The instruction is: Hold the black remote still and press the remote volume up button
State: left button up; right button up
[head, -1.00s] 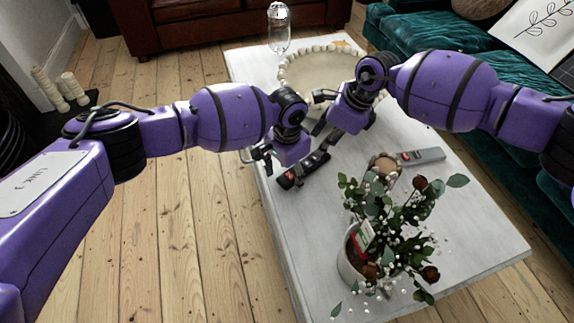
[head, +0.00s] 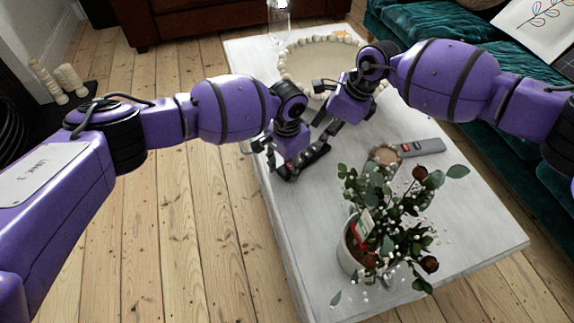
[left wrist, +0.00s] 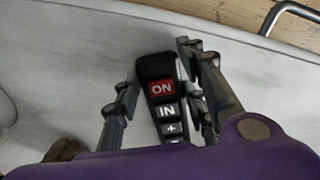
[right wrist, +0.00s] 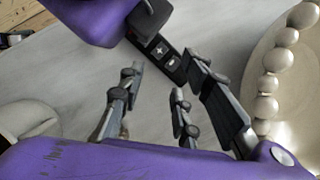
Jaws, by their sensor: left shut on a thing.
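The black remote (head: 316,157) lies at the left edge of the white table. In the left wrist view its end (left wrist: 155,66) shows a red ON button, an IN button and a plus button (left wrist: 171,128). My left gripper (head: 284,166) is shut on this end, with fingers on both sides. The right wrist view shows the far part of the remote (right wrist: 172,62) with a plus button and another below it; the rest is hidden behind my left gripper. My right gripper (right wrist: 158,78) is open and empty, with its right-hand finger close to the remote's far end.
A grey remote (head: 424,147) and a small round brown object (head: 384,157) lie right of the grippers. A potted plant (head: 352,252) stands at the table's near part. A beaded tray (head: 291,88) and a glass bottle (head: 279,24) are behind my right gripper.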

grip_shut()
dwell(1.4)
